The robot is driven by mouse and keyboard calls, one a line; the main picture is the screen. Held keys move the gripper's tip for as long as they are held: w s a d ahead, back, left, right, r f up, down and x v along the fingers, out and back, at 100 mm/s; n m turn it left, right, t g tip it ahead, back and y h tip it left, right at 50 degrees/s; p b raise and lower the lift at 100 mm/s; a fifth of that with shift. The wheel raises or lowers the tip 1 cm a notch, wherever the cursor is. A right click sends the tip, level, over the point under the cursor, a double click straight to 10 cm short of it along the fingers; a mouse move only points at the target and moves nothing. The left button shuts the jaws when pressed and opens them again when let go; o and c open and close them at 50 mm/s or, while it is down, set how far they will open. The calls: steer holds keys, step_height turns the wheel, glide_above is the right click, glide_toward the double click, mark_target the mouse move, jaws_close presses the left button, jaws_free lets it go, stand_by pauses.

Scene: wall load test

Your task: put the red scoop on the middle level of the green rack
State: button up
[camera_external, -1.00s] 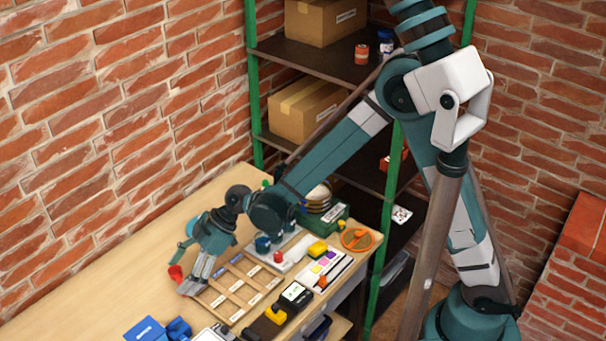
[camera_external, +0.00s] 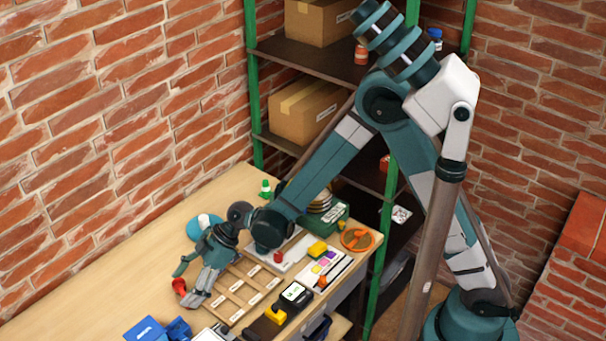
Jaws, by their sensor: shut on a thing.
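The red scoop (camera_external: 179,287) shows as a small red shape at the left side of my gripper (camera_external: 192,300). My gripper points down low over the wooden bench, at the left edge of the slotted tray, and is shut on the scoop. The fingers hide part of the scoop, and I cannot tell whether it touches the bench. The green rack (camera_external: 252,90) stands behind the bench in the wall corner, with green posts and dark shelves. My arm hides part of its shelves.
Cardboard boxes (camera_external: 308,108) sit on two rack shelves, at the left. The bench's left part is bare. Brick walls stand behind.

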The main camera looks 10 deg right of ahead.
steer(key=shift+f, duration=0.85)
steer(key=shift+f+b, duration=0.2)
steer(key=shift+b, duration=0.1)
steer(key=o, duration=0.9)
steer(key=shift+r, duration=0.25)
steer(key=shift+p+v, duration=1.1)
steer(key=shift+v, duration=4.9)
